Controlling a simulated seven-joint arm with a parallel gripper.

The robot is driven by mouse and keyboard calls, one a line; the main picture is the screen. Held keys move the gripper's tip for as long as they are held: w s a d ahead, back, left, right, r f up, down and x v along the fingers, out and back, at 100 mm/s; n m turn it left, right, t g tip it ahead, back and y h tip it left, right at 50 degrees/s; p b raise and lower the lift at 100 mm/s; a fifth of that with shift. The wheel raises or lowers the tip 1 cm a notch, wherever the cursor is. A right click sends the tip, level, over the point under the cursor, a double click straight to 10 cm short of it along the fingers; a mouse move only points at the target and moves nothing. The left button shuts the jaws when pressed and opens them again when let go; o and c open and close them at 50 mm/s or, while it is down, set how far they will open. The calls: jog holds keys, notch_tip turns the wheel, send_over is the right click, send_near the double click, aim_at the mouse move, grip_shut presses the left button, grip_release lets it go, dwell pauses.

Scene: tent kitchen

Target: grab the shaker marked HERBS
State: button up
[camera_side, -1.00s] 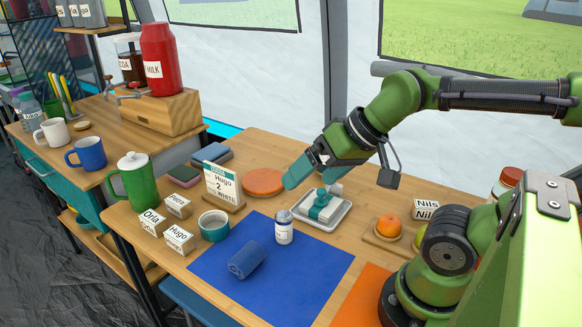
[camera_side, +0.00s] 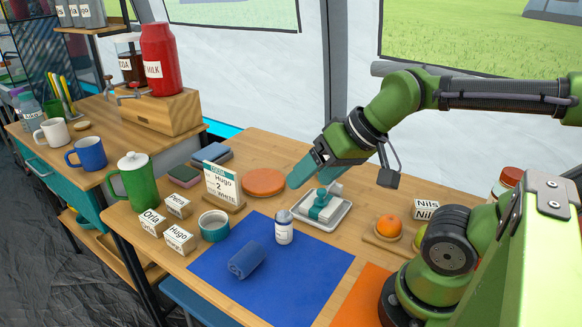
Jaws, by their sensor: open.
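A small white shaker (camera_side: 284,232) with a dark band and a grey cap stands upright on the blue mat (camera_side: 318,265). Its label is too small to read, so I cannot tell whether it says HERBS. My gripper (camera_side: 297,178) hangs above the table, behind and above the shaker and apart from it. Its teal fingers are open and hold nothing that I can see. One finger largely hides the other.
A metal tray (camera_side: 340,222) with a teal-and-white item lies right of the shaker. An orange (camera_side: 388,225) sits at right. The mat's front right is clear.

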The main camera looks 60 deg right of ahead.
jog(key=n+g+h, duration=0.2)
jog(key=n+g, duration=0.1)
jog(key=g, duration=0.4)
send_over(285, 228)
jog(key=d, duration=0.1)
notch_tip(285, 228, down, 7)
jog(key=f, duration=0.7)
jog(key=w+f, duration=0.1)
jog(key=f, duration=0.2)
jog(key=shift+d+f, duration=0.15)
jog(key=shift+f, duration=0.2)
jog(key=shift+d+f, duration=0.15)
jog(key=shift+f, duration=2.7)
jog(key=c, duration=1.1)
